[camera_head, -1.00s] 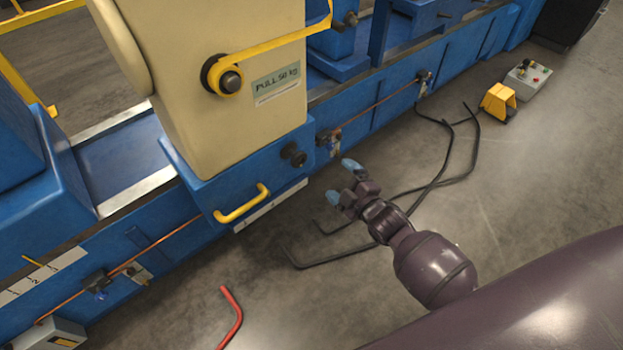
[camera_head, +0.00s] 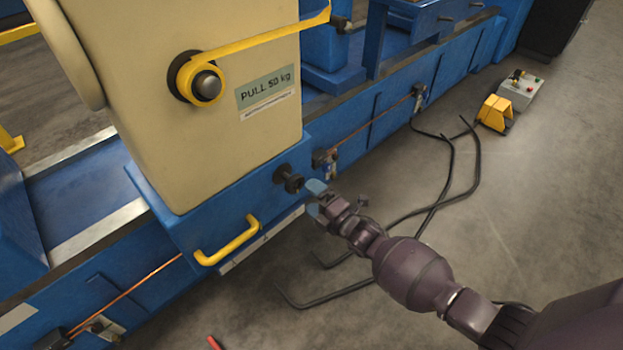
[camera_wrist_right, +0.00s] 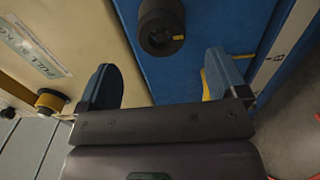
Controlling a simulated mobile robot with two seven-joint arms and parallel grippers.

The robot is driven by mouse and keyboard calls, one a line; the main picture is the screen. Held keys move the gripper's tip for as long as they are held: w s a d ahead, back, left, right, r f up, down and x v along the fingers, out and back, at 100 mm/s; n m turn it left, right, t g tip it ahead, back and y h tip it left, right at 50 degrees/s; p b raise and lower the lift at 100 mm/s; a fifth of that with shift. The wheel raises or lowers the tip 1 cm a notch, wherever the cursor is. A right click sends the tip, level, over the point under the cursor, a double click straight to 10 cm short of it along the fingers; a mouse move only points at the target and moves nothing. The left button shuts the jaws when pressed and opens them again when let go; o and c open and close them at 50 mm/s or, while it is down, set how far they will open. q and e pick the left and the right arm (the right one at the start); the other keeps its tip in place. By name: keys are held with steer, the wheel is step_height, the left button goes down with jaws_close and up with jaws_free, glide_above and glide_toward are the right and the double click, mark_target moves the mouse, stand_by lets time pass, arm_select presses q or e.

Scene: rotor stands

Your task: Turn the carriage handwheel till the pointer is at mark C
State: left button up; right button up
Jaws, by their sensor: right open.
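The carriage handwheel appears to be the small black knob (camera_head: 288,178) on the blue carriage front (camera_head: 205,215). In the right wrist view the knob (camera_wrist_right: 162,25) shows nearly end-on, with a small yellow mark on its face. My right gripper (camera_head: 315,198) is open, its blue fingertips just right of the knob. In the wrist view the open fingers (camera_wrist_right: 163,80) are apart with nothing between them, and the knob lies beyond them. A pale scale strip (camera_wrist_right: 285,45) runs at the right there. The pointer and mark C cannot be made out. My left gripper is out of view.
A yellow handle (camera_head: 228,242) sticks out of the carriage left of the knob. The cream housing (camera_head: 190,135) rises above it. Black bent bars (camera_head: 435,205) and a red bar end (camera_head: 214,343) lie on the floor. A yellow pedal (camera_head: 496,112) stands at the back right.

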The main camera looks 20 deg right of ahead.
mark_target(297, 186)
steer(key=x, duration=0.2)
steer(key=b+x, duration=0.1)
steer(key=x, duration=0.1)
steer(key=b+x, duration=0.1)
steer(key=x, duration=0.1)
steer(key=shift+w+a+f, duration=0.1)
steer(key=shift+w+f, duration=0.1)
steer(key=shift+f, duration=0.05)
steer(key=shift+r, duration=0.2)
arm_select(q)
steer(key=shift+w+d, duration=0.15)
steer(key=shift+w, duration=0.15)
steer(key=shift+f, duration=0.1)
arm_select(e)
steer(key=shift+c, duration=0.3)
steer(key=c, duration=1)
